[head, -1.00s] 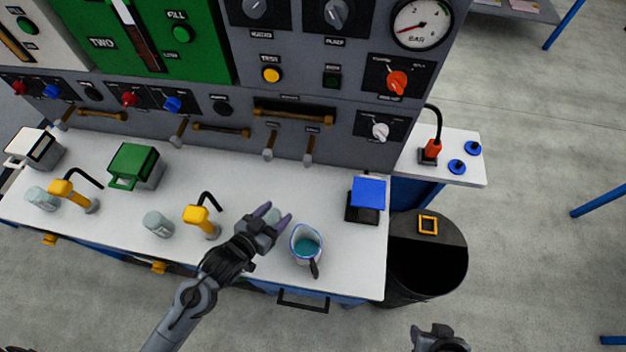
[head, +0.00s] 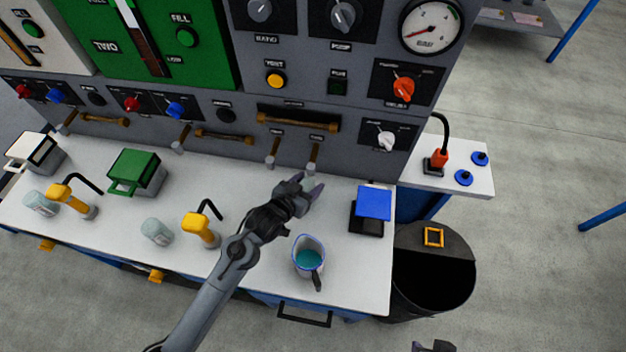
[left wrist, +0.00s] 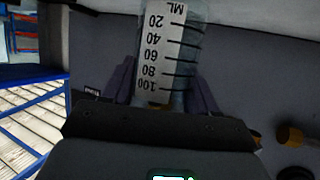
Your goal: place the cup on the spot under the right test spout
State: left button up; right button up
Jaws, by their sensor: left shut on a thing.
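The cup (left wrist: 168,50) is clear, with a white scale marked in ML, and fills the middle of the left wrist view. My left gripper (left wrist: 165,88) is shut on it, one finger on each side. In the head view my left gripper (head: 306,190) is over the white counter, just in front of the right test spout (head: 312,156); the hand mostly hides the cup there. The left test spout (head: 272,152) hangs beside it. I cannot make out the spot under the right spout. Only a small part of my right gripper (head: 434,346) shows at the bottom edge.
A jug of teal liquid (head: 308,258) stands on the counter (head: 345,275) close to my left forearm. A blue-topped black device (head: 372,205) stands to the right. Yellow taps (head: 200,230) and clear cups (head: 157,231) stand left. A black bin (head: 435,285) is beyond the counter's right end.

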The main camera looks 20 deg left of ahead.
aim_at(310, 184)
pick_arm(q)
jog(key=b+x, duration=0.1)
jog(key=x, duration=0.2)
jog(key=shift+w+r, duration=0.1)
jog(key=shift+w, duration=0.15)
jog(key=shift+s+f, duration=0.3)
jog(key=shift+w, duration=0.1)
jog(key=o, duration=1.1)
jog(key=shift+f, duration=0.1)
jog(key=shift+c, duration=0.2)
